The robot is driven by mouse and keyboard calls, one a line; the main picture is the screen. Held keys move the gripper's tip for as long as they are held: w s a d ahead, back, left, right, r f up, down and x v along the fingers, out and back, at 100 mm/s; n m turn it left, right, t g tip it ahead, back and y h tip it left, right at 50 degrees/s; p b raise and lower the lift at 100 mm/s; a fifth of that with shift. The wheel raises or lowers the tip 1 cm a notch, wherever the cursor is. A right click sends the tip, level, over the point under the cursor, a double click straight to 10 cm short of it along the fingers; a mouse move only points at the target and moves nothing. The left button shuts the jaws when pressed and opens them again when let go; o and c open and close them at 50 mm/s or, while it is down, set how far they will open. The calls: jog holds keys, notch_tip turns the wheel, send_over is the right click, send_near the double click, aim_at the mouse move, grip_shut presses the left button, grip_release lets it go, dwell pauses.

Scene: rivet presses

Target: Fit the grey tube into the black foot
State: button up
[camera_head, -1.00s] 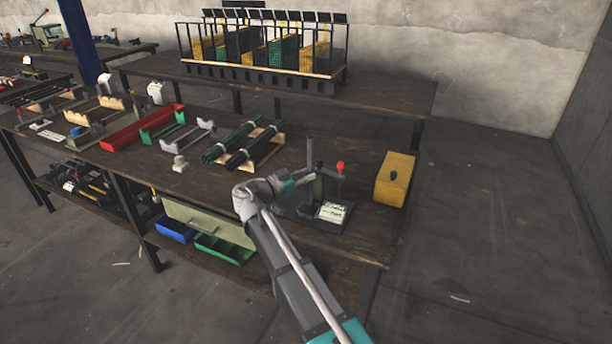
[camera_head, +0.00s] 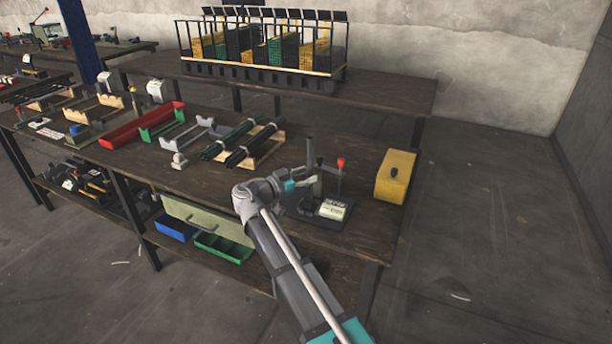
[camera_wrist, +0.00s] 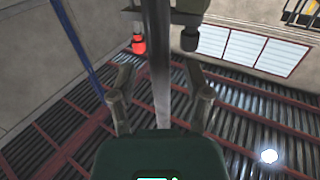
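The grey tube (camera_head: 310,152) stands roughly upright over the dark press base (camera_head: 340,220). In the wrist view the tube (camera_wrist: 158,60) runs lengthwise between the two fingers of my gripper (camera_wrist: 158,85). A gap shows on both sides of it, so the fingers look open around the tube. In the head view my gripper (camera_head: 303,183) is small, beside the tube's lower part. A small black block (camera_head: 306,207) on the base may be the black foot; I cannot be sure. Whether the tube's lower end meets it is hidden.
A red-knobbed lever (camera_head: 341,163) and a dark green post (camera_head: 318,180) stand close by the tube. A yellow box (camera_head: 396,176) is to the right. Dark rods (camera_head: 250,148) on wooden rests lie to the left. Bare bench top lies behind the press.

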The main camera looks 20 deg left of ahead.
jog(key=shift+s+a, duration=0.1)
dwell(0.3)
jog(key=v, duration=1.1)
jog(key=shift+s+a, duration=0.2)
jog(key=shift+s, duration=0.1)
dwell(0.5)
jog(key=shift+s, duration=0.1)
